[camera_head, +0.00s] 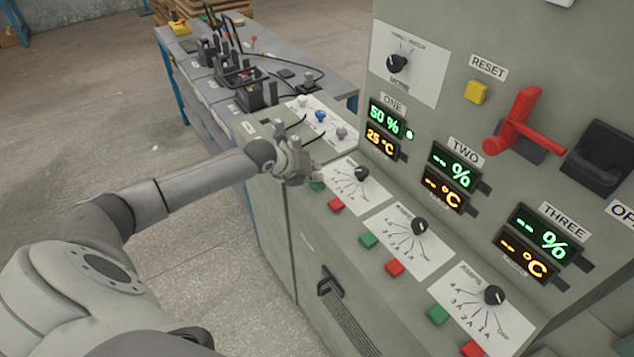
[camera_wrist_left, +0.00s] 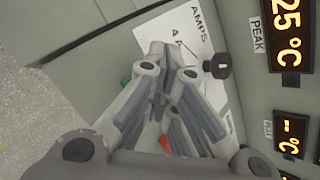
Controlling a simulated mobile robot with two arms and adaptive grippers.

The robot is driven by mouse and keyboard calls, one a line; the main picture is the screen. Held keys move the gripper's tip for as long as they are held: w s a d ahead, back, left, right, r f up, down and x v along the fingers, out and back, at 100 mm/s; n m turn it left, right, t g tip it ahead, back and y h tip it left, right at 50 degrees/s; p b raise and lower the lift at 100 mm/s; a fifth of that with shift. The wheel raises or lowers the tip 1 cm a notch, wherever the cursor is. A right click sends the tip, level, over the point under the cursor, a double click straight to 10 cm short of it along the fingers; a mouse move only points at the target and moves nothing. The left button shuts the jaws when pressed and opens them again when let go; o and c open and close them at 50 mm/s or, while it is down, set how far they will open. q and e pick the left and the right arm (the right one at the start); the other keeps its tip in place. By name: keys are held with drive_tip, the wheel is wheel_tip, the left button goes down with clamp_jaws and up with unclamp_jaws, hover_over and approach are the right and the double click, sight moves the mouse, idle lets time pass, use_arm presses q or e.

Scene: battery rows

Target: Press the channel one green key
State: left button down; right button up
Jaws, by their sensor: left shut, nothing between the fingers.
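The channel one green key (camera_head: 317,185) sits on the sloping console, at the left end of the row of keys, partly hidden behind my left gripper (camera_head: 297,165). The gripper is shut and empty, right above or beside this key; I cannot tell whether it touches it. In the left wrist view a green edge (camera_wrist_left: 125,82) shows left of my gripper (camera_wrist_left: 168,68). The channel one red key (camera_head: 336,205) is just right of the green one. The ONE display (camera_head: 384,118) reads 50 % and 25 °C, with a green lamp (camera_head: 409,134) lit beside it. My right gripper is out of view.
The channel one knob (camera_head: 361,174) is close to the gripper's right. Green and red keys for channels two (camera_head: 369,240) and three (camera_head: 438,314) follow along the console. A red lever (camera_head: 520,122) and yellow RESET button (camera_head: 476,92) are on the upright panel. A bench (camera_head: 190,50) stands behind.

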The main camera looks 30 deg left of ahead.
use_arm(q)
drive_tip(key=shift+f, duration=0.15)
idle(0.3)
drive_tip(key=shift+r+p, duration=0.7)
drive_tip(key=shift+r, duration=0.2)
wheel_tip(320, 180, up, 5)
drive_tip(key=p, duration=0.4)
idle(0.5)
